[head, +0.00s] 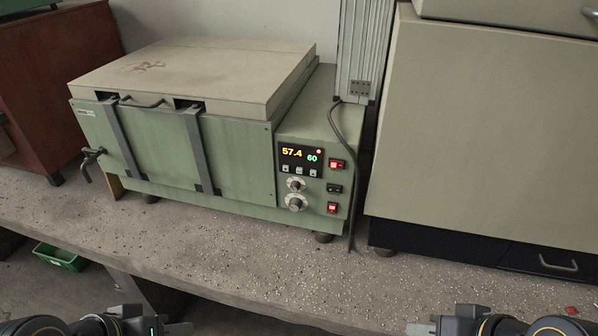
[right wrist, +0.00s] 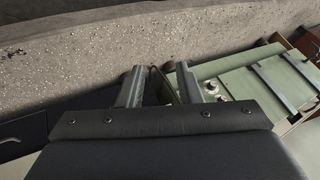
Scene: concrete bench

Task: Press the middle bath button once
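The bath is a green box (head: 235,160) with a pale lid (head: 190,72), standing on the bench in the head view. Below the display is a row of three small pale buttons; the middle button (head: 299,170) is uncovered. My left gripper (head: 172,329) is at the bottom edge, well apart from the bath; its fingers are mostly cut off. My right gripper (head: 425,329) is at the bottom right, clear of the panel. In the right wrist view its fingers (right wrist: 160,82) are apart with nothing between.
A dark cable (head: 350,200) hangs right of the panel. A large beige cabinet (head: 480,130) stands to the right. The speckled bench front (head: 230,245) is clear.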

